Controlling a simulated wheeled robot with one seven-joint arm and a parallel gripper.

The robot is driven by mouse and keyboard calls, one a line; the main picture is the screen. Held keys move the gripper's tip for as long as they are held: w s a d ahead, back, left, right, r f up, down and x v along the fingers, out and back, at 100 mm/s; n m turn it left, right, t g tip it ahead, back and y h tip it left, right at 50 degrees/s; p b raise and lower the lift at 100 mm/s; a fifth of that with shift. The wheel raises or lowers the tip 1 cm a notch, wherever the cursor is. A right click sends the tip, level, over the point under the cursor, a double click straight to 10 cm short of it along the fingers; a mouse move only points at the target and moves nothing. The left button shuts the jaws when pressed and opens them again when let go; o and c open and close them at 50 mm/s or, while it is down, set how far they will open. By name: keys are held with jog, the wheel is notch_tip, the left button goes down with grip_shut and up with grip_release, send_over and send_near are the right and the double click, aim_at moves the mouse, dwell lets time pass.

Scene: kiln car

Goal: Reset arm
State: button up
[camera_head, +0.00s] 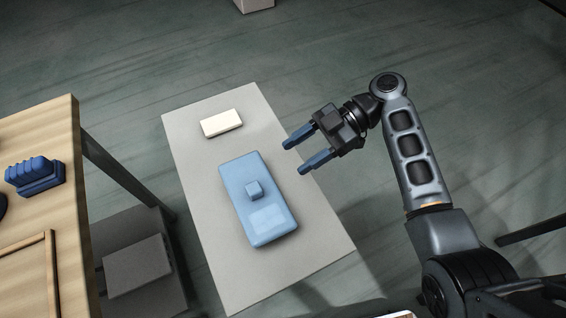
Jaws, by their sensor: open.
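My gripper (294,155) is open and empty. Its two blue-tipped fingers point left, over the right edge of the grey table (195,167). My arm is bent, coming in from the lower right. A light blue slab (235,186) lies on the table, to the left of and below the gripper in the picture. A small blue cube (254,189) and a paler flat patch (267,219) are on top of the slab. A cream block (221,123) lies near the table's far end, to the left of the gripper. The fingers appear apart from all of these.
A wooden table (58,118) stands at the left with a blue ridged object (35,175) and a wooden frame (28,242) on it. A grey block (137,268) sits low between the tables. A pale box (254,5) is at the far back. Open floor (330,50) lies beyond the grey table.

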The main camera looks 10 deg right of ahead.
jog(key=shift+w+d+r, duration=0.2)
jog(key=shift+d+r, duration=0.05)
jog(key=shift+d, duration=0.35)
jog(key=shift+r, duration=0.1)
